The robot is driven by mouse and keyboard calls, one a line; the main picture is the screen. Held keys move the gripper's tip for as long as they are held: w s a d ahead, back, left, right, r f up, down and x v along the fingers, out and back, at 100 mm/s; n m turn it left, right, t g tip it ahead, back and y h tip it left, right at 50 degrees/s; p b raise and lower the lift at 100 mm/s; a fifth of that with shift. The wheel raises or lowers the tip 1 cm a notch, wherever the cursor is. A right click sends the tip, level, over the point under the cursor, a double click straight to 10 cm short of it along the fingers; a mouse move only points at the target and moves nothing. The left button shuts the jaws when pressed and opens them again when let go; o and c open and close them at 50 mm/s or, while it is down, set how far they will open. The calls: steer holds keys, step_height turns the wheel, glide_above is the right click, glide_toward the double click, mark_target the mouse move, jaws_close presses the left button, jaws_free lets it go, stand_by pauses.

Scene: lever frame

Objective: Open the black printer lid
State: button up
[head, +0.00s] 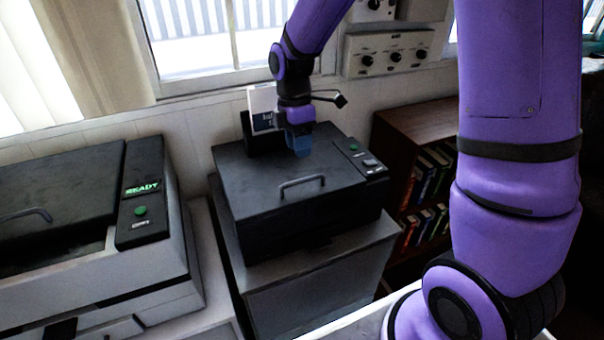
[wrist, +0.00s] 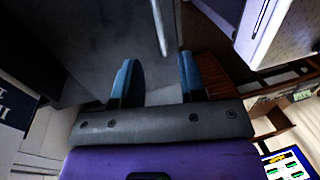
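The black printer (head: 290,215) stands on a grey cabinet in the middle of the head view. Its lid (head: 245,180) lies flat and closed, with a curved grey handle (head: 301,183) near the front edge. My gripper (head: 299,150) points down above the rear part of the lid, behind the handle. Whether its fingertips touch the lid cannot be told. In the wrist view the two blue fingers (wrist: 158,75) are apart with nothing held between them. A thin pale bar shows ahead of them, perhaps the handle; a grey surface lies beyond.
A larger grey printer (head: 150,265) with a green READY display stands at left. A dark bookshelf (head: 415,125) is at right. A white and navy card (head: 262,108) stands behind the black printer, near my gripper. A wall panel with knobs (head: 388,55) is above.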

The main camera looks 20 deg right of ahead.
steer(key=f, duration=0.2)
steer(key=s+f, duration=0.1)
steer(key=f, duration=0.4)
steer(key=shift+s+f, duration=0.25)
steer(key=shift+f, duration=0.1)
jaws_close()
